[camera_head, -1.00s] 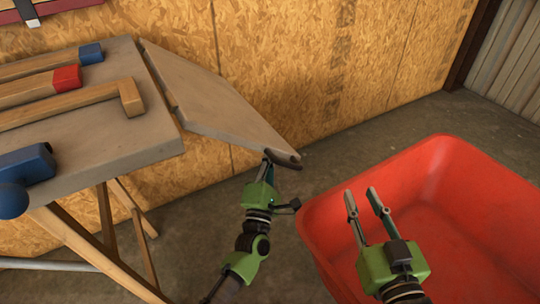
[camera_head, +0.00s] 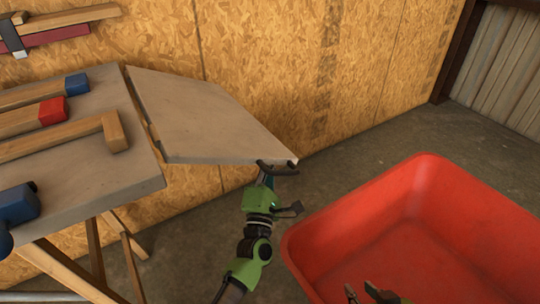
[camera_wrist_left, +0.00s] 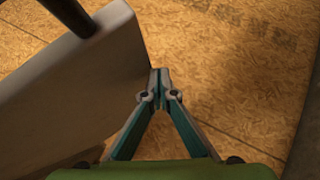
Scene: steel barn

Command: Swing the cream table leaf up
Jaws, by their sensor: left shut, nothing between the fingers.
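The cream table leaf (camera_head: 212,122) hangs from the right edge of the tabletop (camera_head: 100,170). It is raised close to the tabletop's level; I cannot tell if it is fully level. A dark handle (camera_head: 282,170) sits at its outer near corner. My left gripper (camera_head: 266,172) is at this corner, below the leaf and handle, its fingers mostly hidden. In the left wrist view the left gripper (camera_wrist_left: 160,74) is shut and empty, its tips close beside the leaf (camera_wrist_left: 85,85); contact is unclear. My right gripper (camera_head: 364,290) shows only its parted fingertips at the bottom edge, open.
A large red bin (camera_head: 455,190) stands right of the leaf, near both arms. Wooden tools with a blue head (camera_head: 77,84) and a red head (camera_head: 52,110) lie on the tabletop. A chipboard wall (camera_head: 270,60) is close behind. Bare floor (camera_head: 335,175) shows between leaf and bin.

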